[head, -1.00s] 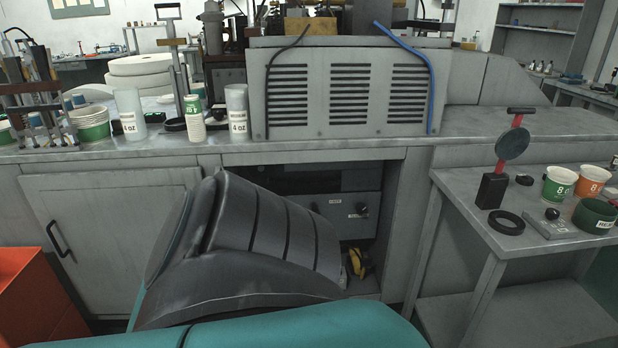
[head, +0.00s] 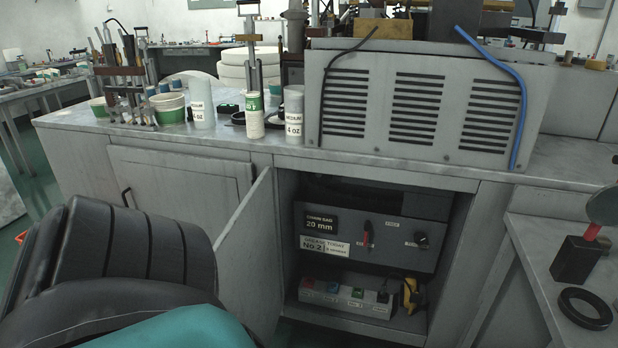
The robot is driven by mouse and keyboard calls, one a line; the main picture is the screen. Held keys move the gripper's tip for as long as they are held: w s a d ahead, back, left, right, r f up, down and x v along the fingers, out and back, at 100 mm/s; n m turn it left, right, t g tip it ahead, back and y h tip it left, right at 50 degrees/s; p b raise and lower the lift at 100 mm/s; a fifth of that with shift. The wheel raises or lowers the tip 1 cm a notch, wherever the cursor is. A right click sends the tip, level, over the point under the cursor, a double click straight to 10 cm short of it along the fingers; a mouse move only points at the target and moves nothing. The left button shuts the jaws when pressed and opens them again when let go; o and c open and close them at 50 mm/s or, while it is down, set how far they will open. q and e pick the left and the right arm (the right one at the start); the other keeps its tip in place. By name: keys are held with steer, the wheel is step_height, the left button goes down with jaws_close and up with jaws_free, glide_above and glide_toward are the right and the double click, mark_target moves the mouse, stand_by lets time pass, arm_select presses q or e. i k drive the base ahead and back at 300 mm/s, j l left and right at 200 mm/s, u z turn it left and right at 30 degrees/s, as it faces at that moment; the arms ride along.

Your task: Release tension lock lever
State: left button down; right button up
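No part is readably marked as the tension lock lever. A grey control panel (head: 385,255) sits inside the open cabinet below the bench. It carries a small red lever (head: 367,233), roughly upright, and a black knob (head: 421,239); their small labels are not readable. On the bench, upright devices with dark handles (head: 248,5) stand left of the louvred machine housing (head: 410,105). Neither gripper is in view.
The cabinet door (head: 250,260) stands open at the opening's left side. A switch box (head: 345,296) and a yellow-black object (head: 413,294) lie on the cabinet floor. A side table (head: 540,290) with a black ring (head: 586,307) is at right. The space before the panel looks clear.

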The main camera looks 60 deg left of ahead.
mark_target(366, 237)
steer(key=i+j+u, duration=0.1)
steer(key=u, duration=0.35)
steer(key=i+u, duration=0.55)
steer(key=u, duration=0.3)
steer(key=i+z, duration=0.2)
steer(key=z, duration=0.15)
steer(key=i+j, duration=0.2)
steer(key=i, duration=0.15)
